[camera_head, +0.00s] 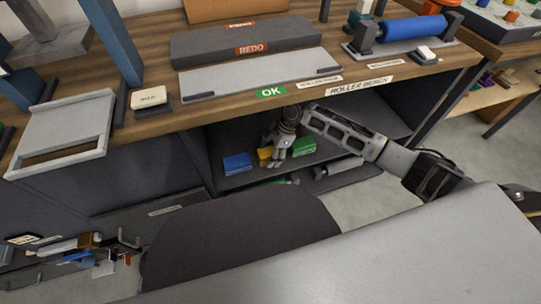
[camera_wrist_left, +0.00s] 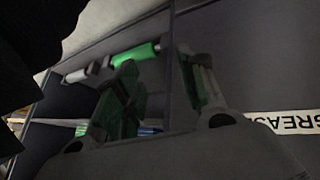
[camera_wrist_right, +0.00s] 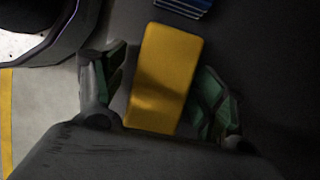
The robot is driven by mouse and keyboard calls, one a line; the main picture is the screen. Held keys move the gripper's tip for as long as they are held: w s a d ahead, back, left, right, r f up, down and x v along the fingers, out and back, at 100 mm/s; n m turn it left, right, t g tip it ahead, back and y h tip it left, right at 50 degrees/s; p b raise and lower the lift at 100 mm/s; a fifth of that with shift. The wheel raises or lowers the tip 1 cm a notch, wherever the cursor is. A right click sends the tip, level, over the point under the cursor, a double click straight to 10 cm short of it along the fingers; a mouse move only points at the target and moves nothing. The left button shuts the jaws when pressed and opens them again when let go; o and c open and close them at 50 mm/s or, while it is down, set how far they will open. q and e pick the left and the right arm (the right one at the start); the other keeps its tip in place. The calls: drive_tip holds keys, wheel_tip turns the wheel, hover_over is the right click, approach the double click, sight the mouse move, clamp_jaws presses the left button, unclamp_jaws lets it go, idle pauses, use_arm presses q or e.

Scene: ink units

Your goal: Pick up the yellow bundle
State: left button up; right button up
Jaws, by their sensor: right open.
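The yellow bundle (camera_head: 264,154) lies on the dark lower shelf under the bench, between a blue and a green bundle. My right gripper (camera_head: 279,156) is over it and partly hides it in the head view. In the right wrist view the yellow bundle (camera_wrist_right: 165,78) lies between the two spread fingers of my right gripper (camera_wrist_right: 160,98). The fingers stand on either side of it; the right finger is very close, and I cannot tell if it touches. My left gripper (camera_wrist_left: 160,92) has its fingers apart with nothing seen between them.
On the shelf, a blue bundle (camera_head: 237,163) sits left of the yellow one and a green bundle (camera_head: 304,147) right. The wooden bench top (camera_head: 210,110) is just above my right gripper. A green roller (camera_wrist_left: 138,53) shows in the left wrist view.

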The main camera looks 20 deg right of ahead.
drive_tip(key=shift+f, duration=0.1)
idle(0.7)
drive_tip(key=shift+c, duration=0.4)
drive_tip(key=c, duration=1.1)
